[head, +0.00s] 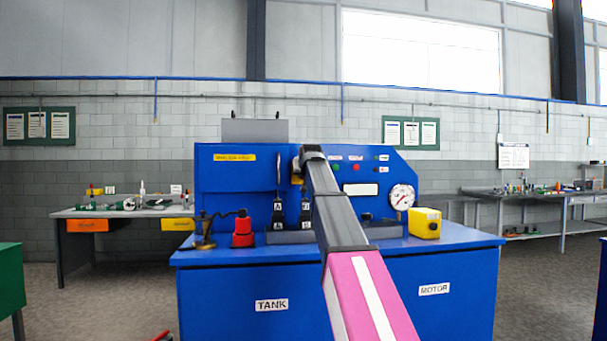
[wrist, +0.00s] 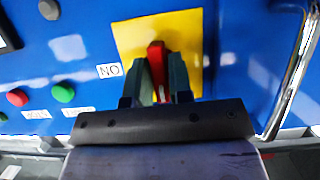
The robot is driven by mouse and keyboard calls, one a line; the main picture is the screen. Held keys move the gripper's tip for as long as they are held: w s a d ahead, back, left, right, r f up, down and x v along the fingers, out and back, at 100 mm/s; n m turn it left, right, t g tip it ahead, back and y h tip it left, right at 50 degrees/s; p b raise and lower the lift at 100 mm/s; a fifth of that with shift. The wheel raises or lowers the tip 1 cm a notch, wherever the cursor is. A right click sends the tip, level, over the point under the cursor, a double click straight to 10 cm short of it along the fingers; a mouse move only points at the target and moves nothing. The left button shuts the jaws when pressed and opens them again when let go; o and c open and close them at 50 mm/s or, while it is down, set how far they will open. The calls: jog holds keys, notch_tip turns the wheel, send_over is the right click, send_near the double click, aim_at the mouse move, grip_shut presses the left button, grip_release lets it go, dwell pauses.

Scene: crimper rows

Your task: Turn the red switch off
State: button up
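The red switch (wrist: 156,62) is a short red lever on a yellow plate (wrist: 188,27) fixed to the blue panel, seen in the wrist view. A small label reading "NO" in this turned view (wrist: 109,71) is just left of the plate. My gripper (wrist: 160,65) has its two dark green fingers on either side of the red lever, closed up against it with no clear gap. In the head view my arm hides the switch and fingers. Only a sliver of the yellow plate (head: 297,181) shows there.
A red button (wrist: 17,97) and a green button (wrist: 63,93) sit left of the switch. A curved metal bar (wrist: 294,75) is at the right. In the head view, black levers (head: 278,210), a gauge (head: 402,197) and a yellow box (head: 425,223) stand around the arm.

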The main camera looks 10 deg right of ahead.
jog(key=shift+o, duration=1.2)
jog(key=v, duration=1.1)
jog(key=shift+s+f, duration=0.1)
